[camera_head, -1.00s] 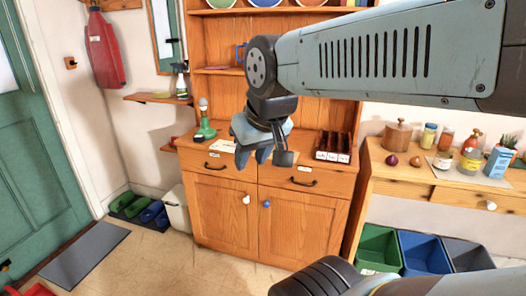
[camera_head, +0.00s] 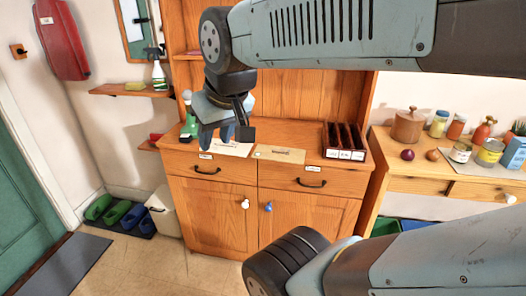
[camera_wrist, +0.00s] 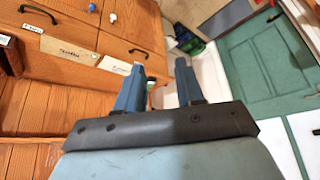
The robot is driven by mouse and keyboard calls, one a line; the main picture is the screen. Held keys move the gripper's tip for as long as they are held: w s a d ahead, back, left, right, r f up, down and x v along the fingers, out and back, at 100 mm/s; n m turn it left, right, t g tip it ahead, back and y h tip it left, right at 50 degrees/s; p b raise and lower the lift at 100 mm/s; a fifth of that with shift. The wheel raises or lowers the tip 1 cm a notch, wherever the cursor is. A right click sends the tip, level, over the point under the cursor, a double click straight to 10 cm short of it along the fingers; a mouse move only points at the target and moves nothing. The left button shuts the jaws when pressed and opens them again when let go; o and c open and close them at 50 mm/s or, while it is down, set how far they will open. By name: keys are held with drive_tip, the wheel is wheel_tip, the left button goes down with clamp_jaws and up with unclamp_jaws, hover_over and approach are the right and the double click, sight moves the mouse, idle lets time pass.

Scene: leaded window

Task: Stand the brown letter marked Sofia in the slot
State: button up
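A brown letter (camera_head: 280,155) lies flat on the dresser's counter near its front edge; its writing is too small to read here. A white letter (camera_head: 236,149) lies to its left, partly behind my gripper. In the wrist view a tan letter (camera_wrist: 68,51) with blurred dark writing and a paler letter (camera_wrist: 118,66) lie on the wood. A dark rack (camera_head: 345,138) with upright slots and white front labels stands at the counter's right. My gripper (camera_head: 228,134) hangs over the white letter, left of the brown one. Its fingers (camera_wrist: 160,82) are apart with nothing between them.
A green bottle-like object (camera_head: 189,120) stands at the counter's left end, close to my gripper. A side table (camera_head: 410,180) with jars and onions stands at right. A wall shelf (camera_head: 128,90) with a spray bottle is at left.

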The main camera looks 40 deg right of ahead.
drive_tip(key=m+g+h, duration=0.3)
drive_tip(key=g+h, duration=0.7)
drive_tip(key=h, duration=0.7)
approach(279, 153)
drive_tip(key=s+d, duration=0.4)
drive_tip(key=d, duration=0.1)
drive_tip(key=shift+s+f, duration=0.4)
drive_tip(key=shift+f, duration=0.05)
drive_tip(key=shift+c, duration=0.5)
clamp_jaws()
